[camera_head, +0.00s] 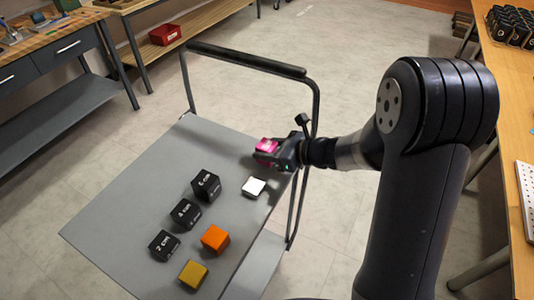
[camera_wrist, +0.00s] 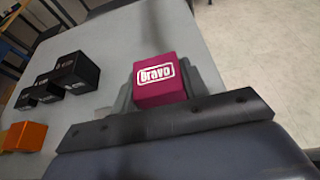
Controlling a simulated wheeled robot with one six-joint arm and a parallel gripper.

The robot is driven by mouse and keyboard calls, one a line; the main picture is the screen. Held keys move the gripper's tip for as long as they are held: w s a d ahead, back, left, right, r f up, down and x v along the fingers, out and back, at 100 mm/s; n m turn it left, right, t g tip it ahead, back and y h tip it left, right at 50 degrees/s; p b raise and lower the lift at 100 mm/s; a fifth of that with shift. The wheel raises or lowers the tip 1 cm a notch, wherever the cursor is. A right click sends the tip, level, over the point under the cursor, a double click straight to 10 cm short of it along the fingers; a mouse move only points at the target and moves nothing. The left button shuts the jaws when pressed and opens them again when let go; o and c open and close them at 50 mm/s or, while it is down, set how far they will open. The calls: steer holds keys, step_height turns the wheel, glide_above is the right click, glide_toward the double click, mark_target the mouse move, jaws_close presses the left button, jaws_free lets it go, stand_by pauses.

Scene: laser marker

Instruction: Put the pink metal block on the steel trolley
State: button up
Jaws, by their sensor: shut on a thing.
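The pink metal block (camera_head: 266,146) is between the fingers of my gripper (camera_head: 277,157), near the right edge of the steel trolley (camera_head: 130,225). In the wrist view the pink block (camera_wrist: 158,84) shows the white word "bravo" on one face. The gripper (camera_wrist: 172,90) is shut on it. The block appears over the grey trolley top (camera_wrist: 150,30). I cannot tell whether its underside touches the top.
Black labelled blocks (camera_head: 206,184), an orange block (camera_head: 215,238), a yellow block (camera_head: 193,274) and a white block (camera_head: 254,187) stand on the trolley. Its black handle (camera_head: 245,60) rises at the far end. The trolley's far-left top is clear. A wooden bench (camera_head: 510,90) stands at right.

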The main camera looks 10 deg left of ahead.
steer(key=shift+f, duration=0.85)
steer(key=shift+f, duration=0.2)
steer(key=o, duration=1.2)
steer(key=shift+r, duration=0.1)
steer(key=shift+r, duration=0.15)
steer(key=v, duration=1.2)
